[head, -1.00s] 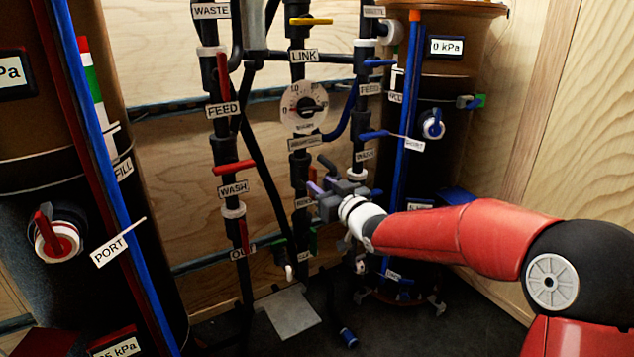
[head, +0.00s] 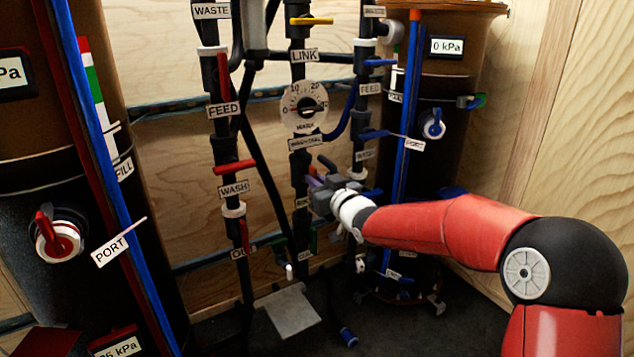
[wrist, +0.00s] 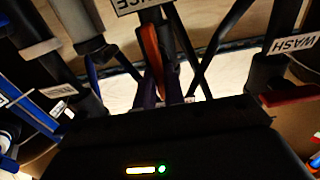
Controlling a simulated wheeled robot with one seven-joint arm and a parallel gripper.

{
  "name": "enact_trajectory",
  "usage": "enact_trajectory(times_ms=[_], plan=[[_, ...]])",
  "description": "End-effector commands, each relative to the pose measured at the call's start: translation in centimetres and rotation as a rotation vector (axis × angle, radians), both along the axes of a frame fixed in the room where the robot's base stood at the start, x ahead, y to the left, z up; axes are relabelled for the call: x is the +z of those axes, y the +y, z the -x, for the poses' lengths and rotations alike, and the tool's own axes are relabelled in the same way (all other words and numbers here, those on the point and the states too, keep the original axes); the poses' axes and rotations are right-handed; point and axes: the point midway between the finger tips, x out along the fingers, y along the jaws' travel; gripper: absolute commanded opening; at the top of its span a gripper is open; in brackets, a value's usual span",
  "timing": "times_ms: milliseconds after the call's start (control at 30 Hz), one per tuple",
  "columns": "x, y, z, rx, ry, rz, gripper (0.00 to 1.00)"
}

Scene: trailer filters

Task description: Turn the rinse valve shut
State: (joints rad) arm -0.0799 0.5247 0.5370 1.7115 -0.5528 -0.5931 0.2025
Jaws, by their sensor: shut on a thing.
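The rinse valve's label (head: 302,203) is partly legible on the middle black pipe, low and left of my gripper. In the wrist view, the end of this label (wrist: 130,5) reads upside down at the top. An orange lever (wrist: 152,55) beneath it runs down between two purple-looking fingertips. My gripper (head: 317,181) is at the middle pipe, reaching in from the right, and its fingers are shut on this lever (wrist: 160,88). In the head view, my gripper hides the valve body and most of the lever, so its exact angle is unclear.
A round gauge (head: 304,107) sits above on the same pipe. The wash valve's red handle (head: 234,167) is on the left pipe, and blue handles (head: 372,134) are close on the right. Brown tanks (head: 450,70) flank the pipes. A grey plate (head: 290,311) lies below.

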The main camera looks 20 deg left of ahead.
Motion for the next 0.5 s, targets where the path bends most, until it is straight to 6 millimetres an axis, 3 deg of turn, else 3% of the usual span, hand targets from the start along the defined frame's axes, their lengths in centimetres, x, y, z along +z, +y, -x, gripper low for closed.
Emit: enact_trajectory(times_ms=[500], plan=[[0.06,-0.32,-0.30,-0.002,0.180,-0.152,0.00]])
